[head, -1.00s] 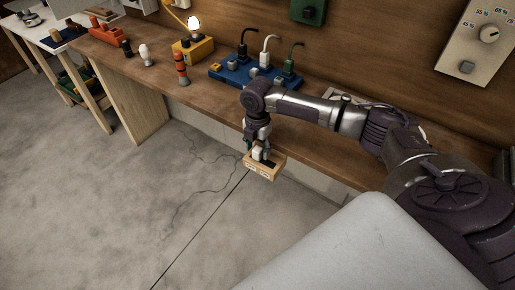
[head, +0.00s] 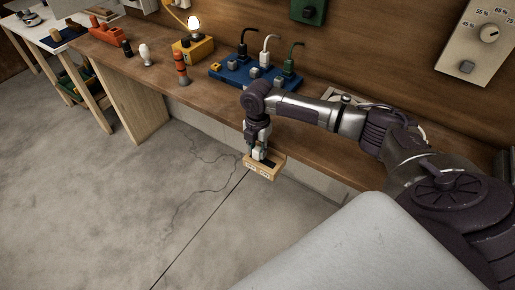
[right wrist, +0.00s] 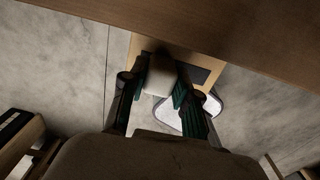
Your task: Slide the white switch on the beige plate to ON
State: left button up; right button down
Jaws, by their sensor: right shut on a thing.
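The beige plate (head: 275,170) sticks out below the front edge of the workbench in the head view. It has a dark slot on its top and small labels on its front, too small to read. The white switch (head: 258,154) stands up from the plate, at the left part of the slot. My right gripper (head: 257,149) reaches down from above and is shut on the switch. In the right wrist view the switch (right wrist: 160,76) sits between the two green-padded fingers, with the dark slot of the plate (right wrist: 216,45) showing to its right. My left gripper is not in view.
The wooden workbench (head: 215,105) runs behind the plate, its front edge close to my right gripper. The floor in front is clear.

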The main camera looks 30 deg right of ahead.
aim_at(269, 163)
jog(key=s+p, duration=0.1)
jog(key=s+d+p, duration=0.1)
jog(key=s+p, duration=0.1)
jog(key=shift+s+d+r, duration=0.15)
jog(key=shift+s+d, duration=0.15)
jog(key=shift+s, duration=0.2)
jog(key=shift+f, duration=0.2)
jog(key=c, duration=0.8)
grip_release()
jog(key=shift+s+d, duration=0.1)
jog(key=shift+s, duration=0.05)
jog(key=shift+c, duration=0.2)
jog(key=shift+r, duration=0.2)
notch_tip(269, 163, up, 12)
jog(key=shift+f, duration=0.15)
